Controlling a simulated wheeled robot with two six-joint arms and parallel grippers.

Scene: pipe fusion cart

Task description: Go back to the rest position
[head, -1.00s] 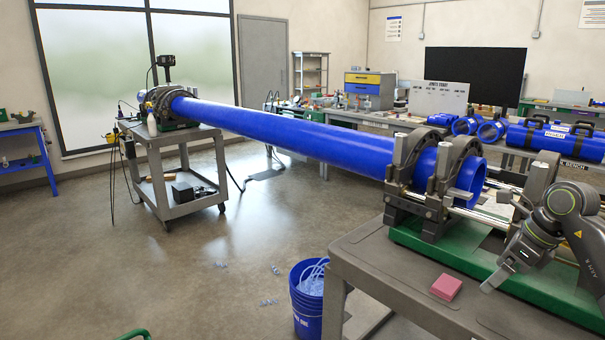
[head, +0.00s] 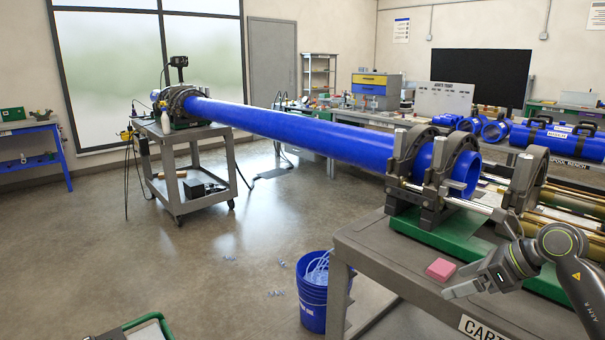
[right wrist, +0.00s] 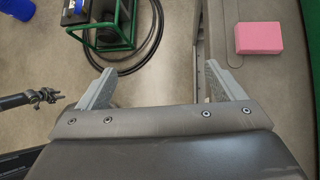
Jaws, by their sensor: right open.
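My right gripper (head: 462,281) is at the lower right of the head view, over the edge of the near cart (head: 385,262). In the right wrist view its two fingers (right wrist: 160,88) stand wide apart with nothing between them. A pink block (head: 440,269) lies on the cart top just left of the gripper, apart from it; it also shows at the upper right of the right wrist view (right wrist: 258,32). My left gripper does not show in the head view.
A long blue pipe (head: 300,134) runs from the far cart (head: 182,143) to the clamps (head: 432,170) on the near cart. A blue bucket (head: 313,305) stands on the floor beside it. A green-framed machine (right wrist: 103,22) and black hose lie below the gripper. Open floor lies left.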

